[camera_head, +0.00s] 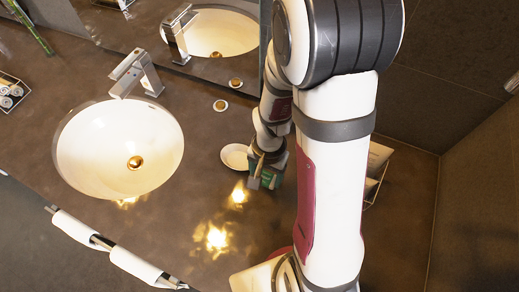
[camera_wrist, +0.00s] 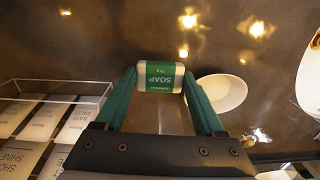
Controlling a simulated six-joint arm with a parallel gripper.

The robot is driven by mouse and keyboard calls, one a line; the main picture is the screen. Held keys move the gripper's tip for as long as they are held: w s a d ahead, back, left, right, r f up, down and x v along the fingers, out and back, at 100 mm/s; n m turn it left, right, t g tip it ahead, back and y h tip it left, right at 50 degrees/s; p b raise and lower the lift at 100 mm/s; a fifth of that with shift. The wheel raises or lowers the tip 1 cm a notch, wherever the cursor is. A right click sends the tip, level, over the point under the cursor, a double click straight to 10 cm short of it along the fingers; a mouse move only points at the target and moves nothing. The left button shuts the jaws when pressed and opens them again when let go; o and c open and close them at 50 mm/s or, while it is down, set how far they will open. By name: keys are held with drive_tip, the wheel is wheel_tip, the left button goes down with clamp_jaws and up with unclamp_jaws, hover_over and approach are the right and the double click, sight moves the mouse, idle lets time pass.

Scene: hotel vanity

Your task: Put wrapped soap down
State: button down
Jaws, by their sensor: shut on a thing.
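The wrapped soap (camera_wrist: 160,77), a small white and green packet marked SOAP, is held between the two green fingers of my gripper (camera_wrist: 163,85) in the wrist view. In the head view my gripper (camera_head: 262,180) is low over the counter, just right of a white oval dish (camera_head: 235,157). The soap itself cannot be made out there. In the wrist view the dish (camera_wrist: 222,92) is to the right of the soap, partly behind the right finger, and is empty where it shows. I cannot tell whether the soap touches the counter.
A clear box (camera_wrist: 50,85) with labelled packets stands left in the wrist view; it is partly behind my arm in the head view. A white basin (camera_head: 95,150) with a tap (camera_head: 135,75) is to the left. The brown counter (camera_head: 190,215) has free room in front.

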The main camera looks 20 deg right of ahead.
sight(265, 177)
drive_tip(key=shift+f, duration=1.9)
drive_tip(key=shift+f, duration=0.1)
unclamp_jaws()
wheel_tip(265, 177, up, 12)
drive_tip(key=shift+d+r, duration=0.1)
drive_tip(key=shift+r, duration=0.05)
drive_tip(key=s+a+r+n, duration=0.2)
drive_tip(key=s+a+r, duration=0.1)
drive_tip(key=s, duration=0.3)
drive_tip(key=s+a+r+n+y, duration=0.1)
drive_tip(key=s+a+r, duration=0.2)
drive_tip(key=s+r, duration=0.3)
drive_tip(key=shift+s+a+n, duration=0.3)
drive_tip(key=shift+n, duration=0.1)
drive_tip(key=shift+r, duration=0.1)
